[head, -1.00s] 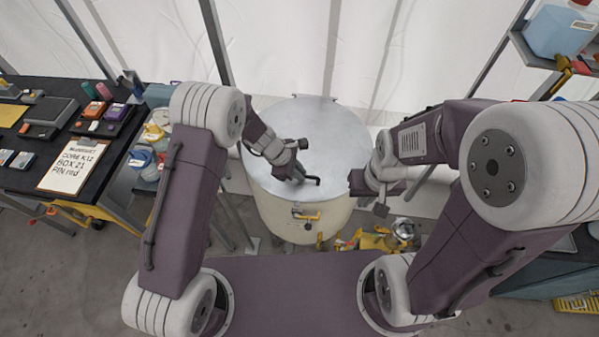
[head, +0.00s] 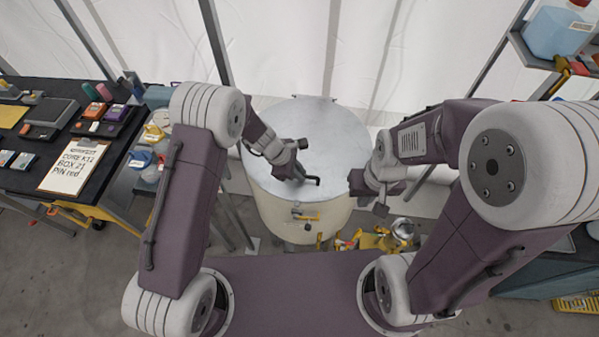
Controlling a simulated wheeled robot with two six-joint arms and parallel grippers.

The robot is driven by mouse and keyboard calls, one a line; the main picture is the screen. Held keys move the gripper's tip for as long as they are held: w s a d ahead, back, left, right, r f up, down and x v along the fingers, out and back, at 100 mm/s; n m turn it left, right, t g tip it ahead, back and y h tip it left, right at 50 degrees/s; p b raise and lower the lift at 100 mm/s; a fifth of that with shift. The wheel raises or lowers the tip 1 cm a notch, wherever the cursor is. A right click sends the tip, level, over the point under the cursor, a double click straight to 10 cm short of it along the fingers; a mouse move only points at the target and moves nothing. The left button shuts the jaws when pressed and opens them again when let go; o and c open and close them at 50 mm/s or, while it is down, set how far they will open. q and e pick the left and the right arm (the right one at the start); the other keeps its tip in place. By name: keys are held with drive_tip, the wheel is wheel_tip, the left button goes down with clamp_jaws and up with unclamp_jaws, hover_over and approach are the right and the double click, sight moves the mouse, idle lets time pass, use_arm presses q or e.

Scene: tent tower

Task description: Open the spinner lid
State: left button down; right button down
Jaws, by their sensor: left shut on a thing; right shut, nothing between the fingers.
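The spinner is a cream drum (head: 318,222) standing on the floor in front of me. Its round grey metal lid (head: 335,150) lies flat on top and looks closed. My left gripper (head: 300,177) is over the lid, shut on the handle; the fingertips are small and partly hidden by the wrist. My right gripper (head: 380,208) is shut and empty beside the drum's right edge, apart from the lid.
A black table (head: 70,165) with a clipboard, boxes and devices stands at the left. Yellow items and a metal pot (head: 402,229) lie on the floor right of the drum. A shelf (head: 540,58) with a blue container is at upper right. White tent wall rises behind.

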use_arm(q)
drive_tip(key=w+d+r+p, duration=0.1)
drive_tip(key=w+r+p, duration=0.5)
drive_tip(key=r+p, duration=0.3)
drive_tip(key=w+d+r+p, duration=0.1)
drive_tip(key=w+r+p, duration=0.5)
drive_tip(key=r+p, duration=0.4)
drive_tip(key=shift+r, duration=2.7)
